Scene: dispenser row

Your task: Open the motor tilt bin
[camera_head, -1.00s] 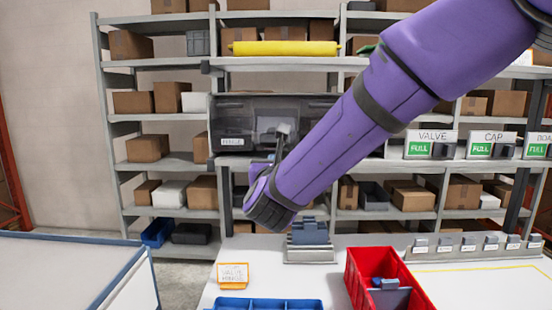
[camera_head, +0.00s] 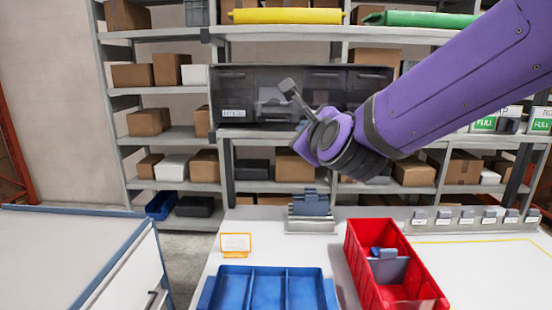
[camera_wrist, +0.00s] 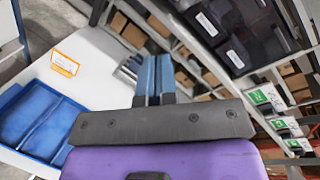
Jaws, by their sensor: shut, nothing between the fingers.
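A row of dark, see-through tilt bins (camera_head: 350,82) stands on the back shelf, fronts apparently shut. The leftmost bin (camera_head: 232,92) carries a white label too blurred to read with certainty; the motor bin cannot be told for sure. The bins also show at the top right of the wrist view (camera_wrist: 262,40). My gripper (camera_head: 287,87) is shut and empty, in front of the row to the right of the leftmost label. Its fingers show together in the wrist view (camera_wrist: 155,62). The gripper and wrist hide part of the bins; whether the tips touch them is unclear.
On the white table stand a blue divided tray (camera_head: 268,271), a red bin (camera_head: 360,262) with a grey part, a small fixture (camera_head: 310,224) and an orange-edged card (camera_head: 236,243). Label stands (camera_head: 484,124) line the shelf at right.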

